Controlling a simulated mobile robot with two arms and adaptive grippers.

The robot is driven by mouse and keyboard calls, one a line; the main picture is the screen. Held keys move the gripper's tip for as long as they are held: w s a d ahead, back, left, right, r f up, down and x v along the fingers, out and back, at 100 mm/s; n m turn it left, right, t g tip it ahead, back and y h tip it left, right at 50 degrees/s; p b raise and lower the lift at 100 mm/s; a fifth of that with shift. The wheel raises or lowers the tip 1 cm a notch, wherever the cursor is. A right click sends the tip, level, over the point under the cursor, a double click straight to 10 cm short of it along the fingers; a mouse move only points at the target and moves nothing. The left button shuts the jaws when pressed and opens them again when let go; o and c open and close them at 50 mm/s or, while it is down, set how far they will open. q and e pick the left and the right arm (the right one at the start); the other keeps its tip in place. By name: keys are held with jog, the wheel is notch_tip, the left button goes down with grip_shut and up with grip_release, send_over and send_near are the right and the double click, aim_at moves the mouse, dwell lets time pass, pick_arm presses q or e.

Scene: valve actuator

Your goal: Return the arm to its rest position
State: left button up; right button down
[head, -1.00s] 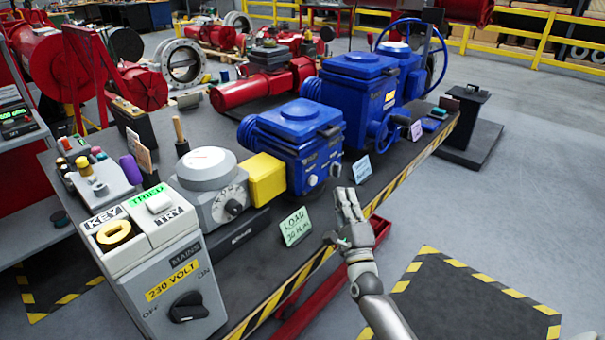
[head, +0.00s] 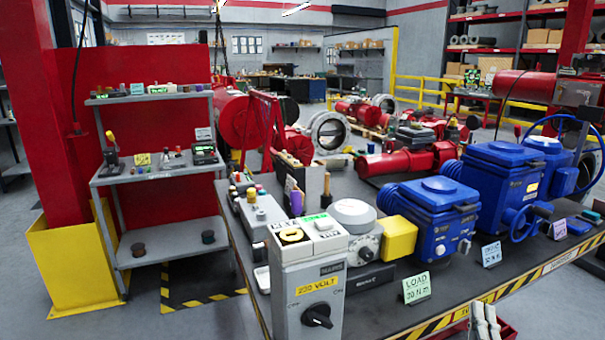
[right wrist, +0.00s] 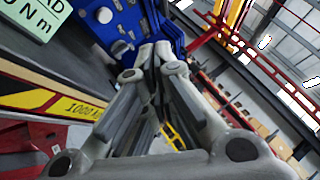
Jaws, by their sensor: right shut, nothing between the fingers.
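My right gripper (head: 484,322) shows at the bottom edge of the head view, just in front of the table's striped front edge, right of the load card. In the right wrist view its fingers (right wrist: 154,52) are together with nothing between them. It is apart from the blue actuators; the nearest blue actuator (head: 432,222) stands behind it on the dark table (head: 385,318). The rest of my right arm is below the head view. My left gripper is not in either view.
The grey mains switch box (head: 305,285) stands at the table's near left corner. The green load card (head: 416,288) stands by the front edge. A grey shelf cart (head: 165,170) and a red post with yellow base (head: 75,265) are at left. Floor shows between cart and table.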

jog(key=s+a+f+n+g+y, duration=0.25)
jog(key=s+f+n, duration=0.2)
jog(key=f, duration=0.75)
jog(key=s+a+f+n+g+y, duration=0.25)
jog(key=a+f+n+g, duration=0.2)
jog(key=f, duration=0.85)
jog(key=s+a+f+n+g+y, duration=0.1)
jog(key=s+a+f+n+g, duration=0.25)
jog(key=f, duration=0.85)
jog(key=s+a+f+n+g+y, duration=0.1)
jog(key=s+a+f+n+g, duration=0.15)
jog(key=s+f+n, duration=0.45)
jog(key=s+a+f+n+g, duration=0.1)
jog(key=s+f+n+g, duration=0.15)
jog(key=s+f, duration=0.9)
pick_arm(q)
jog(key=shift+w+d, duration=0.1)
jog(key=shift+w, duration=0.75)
pick_arm(e)
jog(key=s+f+n+g, duration=0.2)
jog(key=s+n, duration=0.1)
jog(key=s, duration=0.8)
jog(key=s+a+f+n+g, duration=0.1)
jog(key=s+n+g, duration=0.1)
jog(key=s, duration=0.9)
jog(key=shift+s+a+f+n+g, duration=0.15)
jog(key=shift+a+f+n+g, duration=0.2)
jog(key=shift+g, duration=0.4)
